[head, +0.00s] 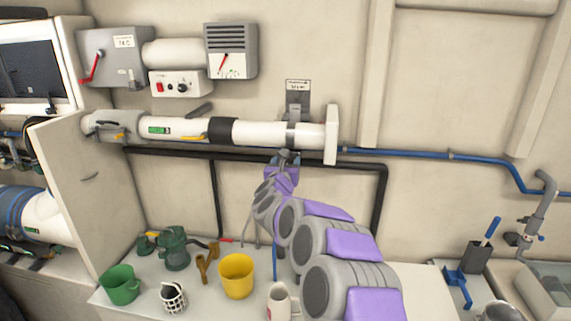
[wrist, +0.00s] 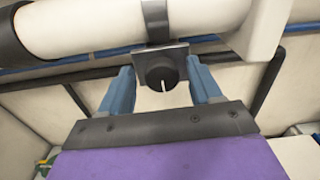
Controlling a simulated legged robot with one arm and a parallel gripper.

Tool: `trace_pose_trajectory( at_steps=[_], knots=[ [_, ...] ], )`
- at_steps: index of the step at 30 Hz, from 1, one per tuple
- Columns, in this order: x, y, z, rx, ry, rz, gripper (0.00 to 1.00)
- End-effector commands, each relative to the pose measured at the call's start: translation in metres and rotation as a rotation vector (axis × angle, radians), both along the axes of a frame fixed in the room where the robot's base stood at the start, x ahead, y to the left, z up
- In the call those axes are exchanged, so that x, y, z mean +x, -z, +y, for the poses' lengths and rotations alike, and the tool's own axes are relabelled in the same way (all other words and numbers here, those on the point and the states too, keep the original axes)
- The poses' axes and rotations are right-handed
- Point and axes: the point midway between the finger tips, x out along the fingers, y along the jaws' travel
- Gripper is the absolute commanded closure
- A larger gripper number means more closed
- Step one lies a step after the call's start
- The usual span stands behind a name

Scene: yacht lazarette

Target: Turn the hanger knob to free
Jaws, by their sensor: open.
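The hanger knob (wrist: 162,74) is a round black knob with a white pointer line. In the wrist view it sits on a dark plate under the strap of the white pipe, and its line points down. My gripper (wrist: 163,88) is open, with one blue finger on each side of the knob and a visible gap on both sides. In the head view my gripper (head: 286,158) is just under the right part of the white pipe (head: 265,132), and it hides the knob. A hanger bracket with a label (head: 298,90) is on the wall above.
A blue pipe (head: 420,154) and a black pipe (head: 350,164) run along the wall close to my gripper. Below, the counter holds a yellow bucket (head: 236,276), a green bucket (head: 120,285) and a white mug (head: 281,303). A grey gauge box (head: 231,50) hangs at upper left.

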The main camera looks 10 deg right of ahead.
Motion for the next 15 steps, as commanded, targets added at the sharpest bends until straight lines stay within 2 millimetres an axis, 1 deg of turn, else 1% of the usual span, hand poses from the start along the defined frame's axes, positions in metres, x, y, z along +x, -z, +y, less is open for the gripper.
trace_pose_trajectory(
  at_steps=[8, 11, 15],
  knots=[
    [0.0009, 0.0000, 0.0002, 0.000, 0.000, 0.000, 0.36],
    [0.0009, 0.0000, 0.0004, 0.000, 0.000, 0.000, 0.44],
    [0.0009, 0.0000, 0.0005, 0.000, -0.001, 0.000, 0.57]
  ],
)
